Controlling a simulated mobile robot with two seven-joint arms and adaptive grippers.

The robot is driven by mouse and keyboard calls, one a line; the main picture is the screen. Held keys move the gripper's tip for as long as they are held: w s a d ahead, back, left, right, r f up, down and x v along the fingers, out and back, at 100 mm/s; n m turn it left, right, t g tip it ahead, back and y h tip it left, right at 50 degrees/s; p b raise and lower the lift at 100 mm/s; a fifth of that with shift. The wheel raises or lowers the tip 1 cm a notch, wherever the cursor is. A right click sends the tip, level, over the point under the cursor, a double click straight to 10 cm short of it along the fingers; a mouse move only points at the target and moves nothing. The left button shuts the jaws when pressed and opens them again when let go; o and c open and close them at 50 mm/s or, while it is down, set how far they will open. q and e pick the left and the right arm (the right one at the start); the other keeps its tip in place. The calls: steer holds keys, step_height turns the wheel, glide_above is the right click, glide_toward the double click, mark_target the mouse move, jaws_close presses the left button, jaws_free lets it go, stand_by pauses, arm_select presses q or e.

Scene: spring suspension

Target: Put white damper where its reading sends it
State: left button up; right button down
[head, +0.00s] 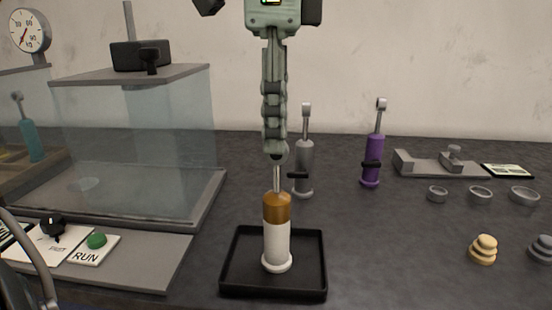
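The white damper (277,243) stands upright in a black tray (272,292) at the front middle of the head view. It has a white body, a brown-orange upper collar and a thin metal rod. My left gripper (276,154) points straight down above it, its fingertips at the top of the rod. The fingers are seen edge-on and hide the rod's top end, so I cannot tell whether they are closed on it. A round dial gauge (29,31) with a red needle stands at the far left. My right gripper is not in view.
Grey (304,165) and purple (373,160) dampers stand behind; a teal one (32,140) stands far left. A glass-walled tank (135,150) and RUN panel (130,270) fill the left. Small bowls (480,196), stacked discs (483,250) and a grey fixture (430,167) are right.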

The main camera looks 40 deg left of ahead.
arm_select(q)
steer(key=shift+r, duration=2.6)
